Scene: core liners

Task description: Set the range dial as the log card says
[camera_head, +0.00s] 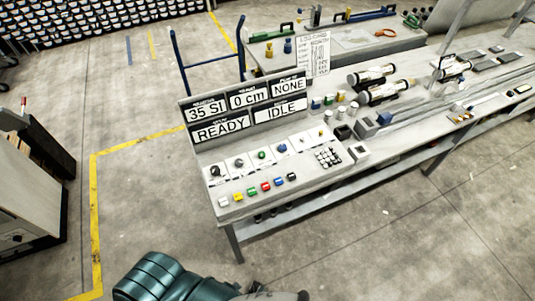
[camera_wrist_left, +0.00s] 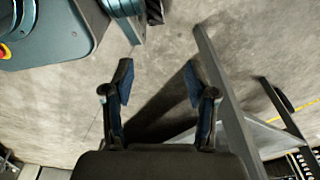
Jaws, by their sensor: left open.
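A row of knobs on small white plates runs along the sloped console, from a black knob (camera_head: 214,171) at the left past a green knob (camera_head: 262,155) and a blue knob (camera_head: 282,148). Their labels are too small to read, so I cannot tell which is the range dial. A white printed card (camera_head: 314,54), perhaps the log card, stands upright behind the console; its lines are unreadable. My left gripper (camera_wrist_left: 158,82) is open and empty over bare floor, beside a grey table leg, in the left wrist view. My right gripper is not in view.
A display board (camera_head: 248,107) reads 35 SI, 0 cm, NONE, READY and IDLE. Several coloured buttons (camera_head: 252,191) line the console's front edge, with a keypad (camera_head: 328,157) to the right. Cylindrical core holders (camera_head: 384,92) lie farther along the bench. Floor in front is clear.

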